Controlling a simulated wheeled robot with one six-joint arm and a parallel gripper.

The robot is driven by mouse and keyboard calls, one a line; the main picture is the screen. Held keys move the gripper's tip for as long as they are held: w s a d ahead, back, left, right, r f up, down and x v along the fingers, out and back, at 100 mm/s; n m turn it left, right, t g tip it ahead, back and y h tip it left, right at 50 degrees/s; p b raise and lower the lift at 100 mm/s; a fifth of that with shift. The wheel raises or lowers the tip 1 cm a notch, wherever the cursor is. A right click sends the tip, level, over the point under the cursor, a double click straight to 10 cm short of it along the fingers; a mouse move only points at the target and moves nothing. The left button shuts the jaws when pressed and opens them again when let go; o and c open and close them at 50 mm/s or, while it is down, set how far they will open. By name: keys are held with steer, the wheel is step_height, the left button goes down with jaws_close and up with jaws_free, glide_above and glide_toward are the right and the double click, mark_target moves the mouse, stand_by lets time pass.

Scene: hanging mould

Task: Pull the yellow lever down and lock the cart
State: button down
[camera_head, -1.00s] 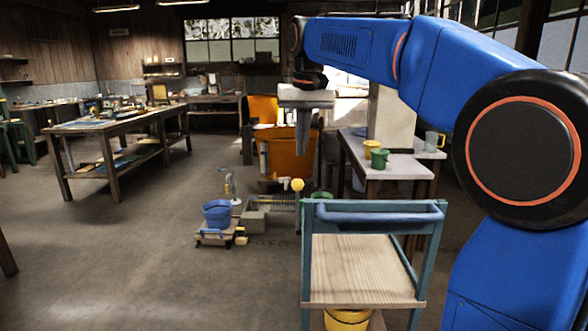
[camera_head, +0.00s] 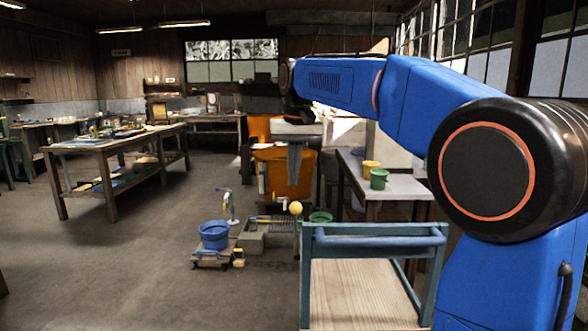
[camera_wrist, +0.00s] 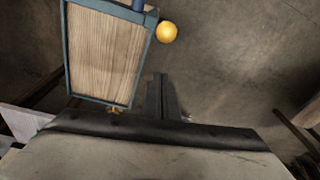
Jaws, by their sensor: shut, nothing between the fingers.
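The yellow lever knob (camera_head: 295,208) is a round ball on a thin upright post beside the left corner of the cart. It also shows in the wrist view (camera_wrist: 166,32), just off the cart's corner. The cart (camera_head: 375,240) has a teal frame, a blue handle bar and a wooden top; its wooden top fills the upper left of the wrist view (camera_wrist: 105,55). My gripper (camera_head: 294,178) points down, shut and empty, above and behind the knob in the head view. In the wrist view my fingers (camera_wrist: 161,80) are together, apart from the knob and beside the cart's edge.
A blue bucket (camera_head: 214,235) stands on a low trolley left of the lever. An orange bin (camera_head: 283,174) is behind it. A table (camera_head: 400,184) with yellow and green cups stands at right. A long workbench (camera_head: 110,145) is at left. The floor between is open.

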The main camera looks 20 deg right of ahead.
steer(key=shift+s+a+f, duration=0.1)
steer(key=shift+s+f, duration=0.4)
steer(key=shift+f, duration=0.35)
steer(key=shift+s+a+f, duration=0.1)
steer(key=shift+s+f, duration=0.45)
steer(key=shift+f, duration=0.3)
steer(key=shift+s+a+f, duration=0.1)
steer(key=shift+s+f, duration=0.4)
steer(key=shift+f, duration=0.35)
